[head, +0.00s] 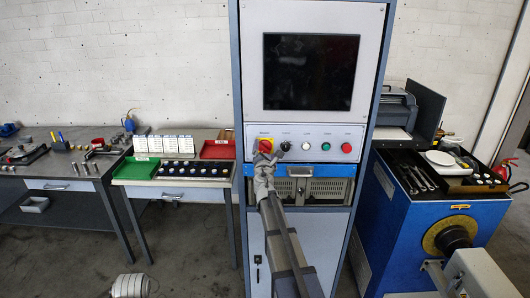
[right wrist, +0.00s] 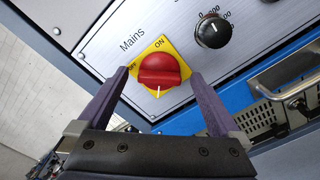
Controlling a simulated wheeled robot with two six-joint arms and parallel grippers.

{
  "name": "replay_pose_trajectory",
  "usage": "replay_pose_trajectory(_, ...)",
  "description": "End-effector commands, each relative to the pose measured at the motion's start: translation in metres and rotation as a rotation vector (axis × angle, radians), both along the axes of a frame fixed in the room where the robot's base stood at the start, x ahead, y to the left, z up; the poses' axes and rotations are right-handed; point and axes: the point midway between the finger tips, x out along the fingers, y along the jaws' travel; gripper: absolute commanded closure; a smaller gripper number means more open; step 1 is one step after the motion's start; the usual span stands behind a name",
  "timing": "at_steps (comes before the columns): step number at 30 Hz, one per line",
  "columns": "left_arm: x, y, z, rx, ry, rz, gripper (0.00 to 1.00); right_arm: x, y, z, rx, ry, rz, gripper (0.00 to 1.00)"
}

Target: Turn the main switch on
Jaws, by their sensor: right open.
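The main switch (head: 265,145) is a red rotary knob on a yellow plate at the left of the cabinet's control panel. In the right wrist view, the red knob (right wrist: 160,70) sits under the label "Mains", with "ON" above it and "OFF" at its upper left. A white mark on the knob points down in that picture, to neither label. My right gripper (right wrist: 159,76) is open, with one finger on each side of the knob; I cannot tell whether they touch it. In the head view, my right gripper (head: 264,160) partly covers the switch. My left gripper is not in view.
A black dial (right wrist: 212,31) is close right of the switch. Benches stand left; a blue machine (head: 400,235) stands right.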

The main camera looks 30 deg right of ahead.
Motion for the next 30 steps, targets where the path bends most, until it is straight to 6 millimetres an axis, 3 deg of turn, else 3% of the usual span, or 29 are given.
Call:
replay_pose_trajectory(2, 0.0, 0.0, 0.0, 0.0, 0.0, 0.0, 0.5, -0.0003, 0.0002, 0.0, 0.0, 0.0, 0.0, 0.03)
replay_pose_trajectory(24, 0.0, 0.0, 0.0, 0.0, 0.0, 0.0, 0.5, -0.0004, 0.0003, -0.0001, 0.0, 0.0, 0.0, 0.86)
replay_pose_trajectory(30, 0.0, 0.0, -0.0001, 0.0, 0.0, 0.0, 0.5, -0.0004, 0.0003, -0.0001, 0.014, -0.008, 0.0, 0.86)
